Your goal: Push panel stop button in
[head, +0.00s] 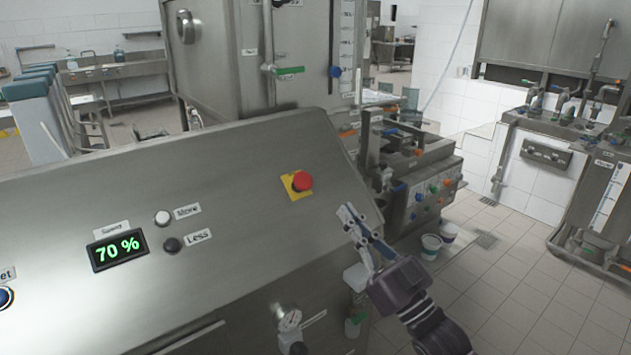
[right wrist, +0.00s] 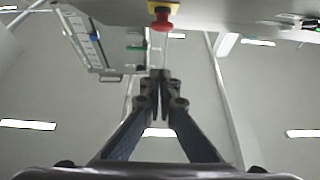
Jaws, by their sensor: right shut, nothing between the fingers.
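The stop button is a red mushroom knob (head: 302,181) on a yellow square plate (head: 291,190), on the right part of the sloped metal panel (head: 240,200). In the right wrist view the red button (right wrist: 160,23) shows at the top centre, beyond the fingertips. My right gripper (head: 346,212) is below and to the right of the button, by the panel's right edge. Its fingers are shut and empty; the tips (right wrist: 160,75) meet in the right wrist view. A gap shows between tips and button. My left gripper is not in view.
The panel also has a green 70 % display (head: 118,250), a white More button (head: 162,217) and a black Less button (head: 172,245).

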